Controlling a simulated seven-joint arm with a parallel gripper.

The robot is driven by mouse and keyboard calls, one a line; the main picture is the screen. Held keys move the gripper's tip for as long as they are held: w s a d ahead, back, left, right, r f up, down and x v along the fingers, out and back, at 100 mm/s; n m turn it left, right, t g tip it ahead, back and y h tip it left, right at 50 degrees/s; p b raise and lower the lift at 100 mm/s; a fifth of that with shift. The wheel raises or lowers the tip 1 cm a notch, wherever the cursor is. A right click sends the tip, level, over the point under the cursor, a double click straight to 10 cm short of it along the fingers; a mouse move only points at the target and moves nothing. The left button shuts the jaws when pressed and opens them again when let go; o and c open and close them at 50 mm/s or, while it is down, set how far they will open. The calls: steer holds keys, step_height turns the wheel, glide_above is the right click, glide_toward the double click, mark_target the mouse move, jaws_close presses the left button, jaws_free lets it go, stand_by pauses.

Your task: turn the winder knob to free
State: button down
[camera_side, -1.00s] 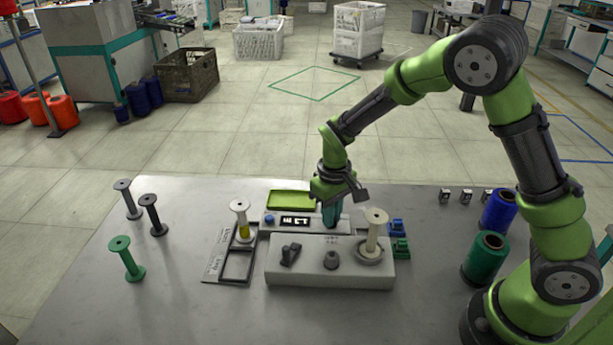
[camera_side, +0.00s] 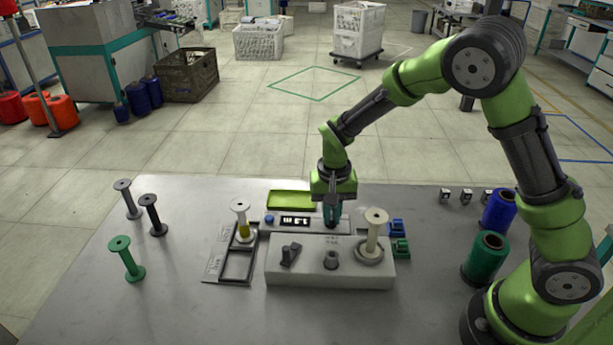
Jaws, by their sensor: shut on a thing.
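The winder is a light grey box (camera_side: 312,277) on the table, with a raised rear panel (camera_side: 274,230) behind it. The panel has a blue button (camera_side: 268,219) and a small lit display (camera_side: 295,221) whose characters I cannot read surely. My gripper (camera_side: 331,222) points down at the right end of this panel, its teal fingers shut on the winder knob. The fingers hide the knob, so its pointer does not show. On the box top are a dark lever (camera_side: 291,254), a grey conical post (camera_side: 331,260) and an upright cream bobbin (camera_side: 374,236).
A frame tray (camera_side: 238,265) left of the winder holds a bobbin with yellow thread (camera_side: 242,222). A green tray (camera_side: 291,200) lies behind; green (camera_side: 485,258) and blue (camera_side: 498,211) spools stand right.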

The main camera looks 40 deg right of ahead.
mark_target(332, 216)
steer(key=shift+m, duration=0.6)
steer(key=shift+r, duration=0.1)
steer(key=c, duration=1.2)
jaws_free()
steer(key=shift+o, duration=0.2)
step_height(332, 216, up, 17)
